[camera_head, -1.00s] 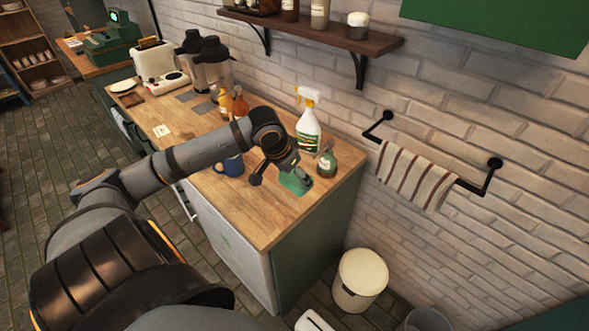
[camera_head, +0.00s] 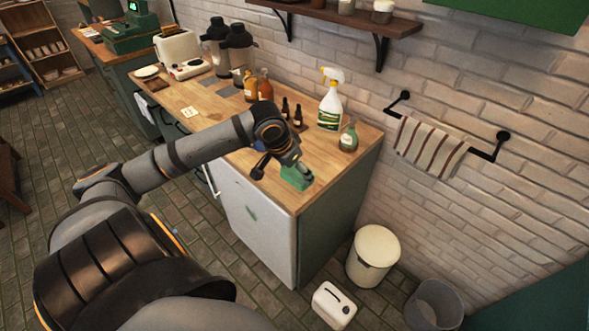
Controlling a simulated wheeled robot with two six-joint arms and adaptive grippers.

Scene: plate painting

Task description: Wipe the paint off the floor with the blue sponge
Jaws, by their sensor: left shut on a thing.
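My left gripper (camera_head: 293,165) is above the front right end of the wooden counter. It is shut on a small green block (camera_head: 297,179), which looks like a sponge but green rather than blue. Its fingers partly hide the block, and I cannot tell whether the block touches the counter. No blue sponge shows clearly. The grey tiled floor (camera_head: 165,190) shows at left and below, with no clear paint on it. My right gripper is not in view.
A cream bin (camera_head: 373,256), a white container (camera_head: 333,306) and a grey bucket (camera_head: 435,304) stand on the floor at right. My arm crosses the counter.

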